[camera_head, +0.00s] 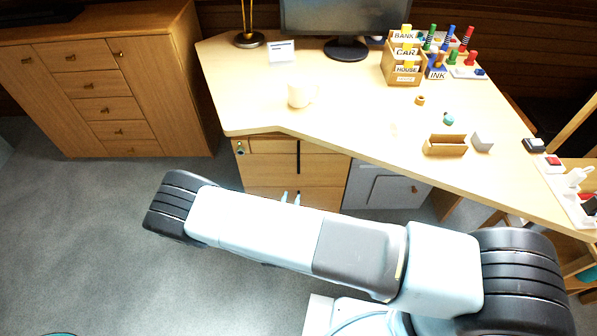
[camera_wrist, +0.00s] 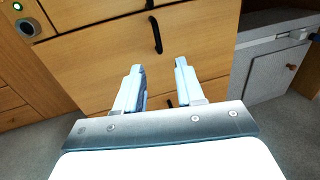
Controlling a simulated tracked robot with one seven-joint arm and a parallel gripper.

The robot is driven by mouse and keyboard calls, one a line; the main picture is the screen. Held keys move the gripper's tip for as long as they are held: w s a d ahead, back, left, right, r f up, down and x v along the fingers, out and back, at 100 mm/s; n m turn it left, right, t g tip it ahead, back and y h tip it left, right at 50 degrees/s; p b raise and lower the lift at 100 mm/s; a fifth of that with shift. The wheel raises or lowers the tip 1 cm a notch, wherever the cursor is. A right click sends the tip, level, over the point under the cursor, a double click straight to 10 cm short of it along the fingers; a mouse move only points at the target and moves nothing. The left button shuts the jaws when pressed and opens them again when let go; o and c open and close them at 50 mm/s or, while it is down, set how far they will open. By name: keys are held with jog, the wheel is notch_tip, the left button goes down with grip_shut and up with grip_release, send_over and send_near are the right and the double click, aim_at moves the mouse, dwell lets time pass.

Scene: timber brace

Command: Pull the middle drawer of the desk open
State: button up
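The desk (camera_head: 350,115) has a wooden drawer stack under its left part. The middle drawer (camera_wrist: 100,62) fills much of the wrist view, and its front also shows in the head view (camera_head: 270,170). It looks shut. Its dark upright handle (camera_wrist: 156,36) stands out from the front, just beyond my fingertips. My gripper (camera_wrist: 158,65) is open and empty, with its two fingers apart below the handle in the picture. In the head view only the fingertips (camera_head: 291,197) show above my arm, in front of the drawers. The lower drawer is partly hidden by my gripper.
A round lock with a green light (camera_wrist: 22,18) sits left of the drawers. A grey cabinet (camera_head: 385,187) stands to their right. A wooden chest (camera_head: 105,85) stands at left. A mug (camera_head: 300,94) is on the desktop. Grey floor at left is clear.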

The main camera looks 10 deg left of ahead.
jog(key=w, duration=1.3)
jog(key=shift+w+a+f, duration=0.2)
jog(key=shift+w+a, duration=0.05)
jog(key=shift+a, duration=0.1)
grip_shut()
